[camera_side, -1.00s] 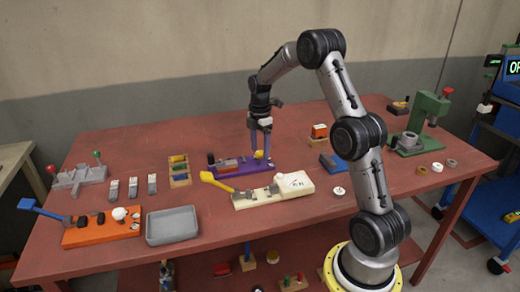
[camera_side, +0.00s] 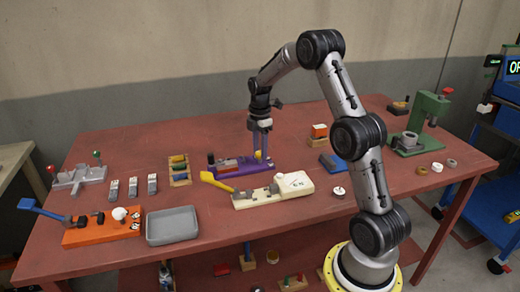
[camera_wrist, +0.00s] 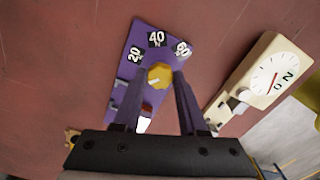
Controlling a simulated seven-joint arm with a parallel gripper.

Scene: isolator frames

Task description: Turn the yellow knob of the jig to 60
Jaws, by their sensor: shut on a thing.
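The jig is a purple plate (camera_side: 240,168), also seen in the wrist view (camera_wrist: 130,55), with labels 20, 40 and 60 along its far end. Its yellow knob (camera_wrist: 159,75) lies between my fingertips and shows in the side view (camera_side: 258,155) under my gripper. My gripper (camera_wrist: 160,77) points down, its two purple fingers closed on the knob's sides. A short pale mark shows on the knob, but I cannot tell which label it points to. The side view shows my gripper (camera_side: 260,153) low over the jig's right end.
A cream jig (camera_side: 290,187) with a round dial and yellow lever stands close in front. A grey tray (camera_side: 172,224) and an orange jig (camera_side: 103,229) are at the left. A blue block (camera_side: 333,162) and a green press (camera_side: 425,125) are to the right.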

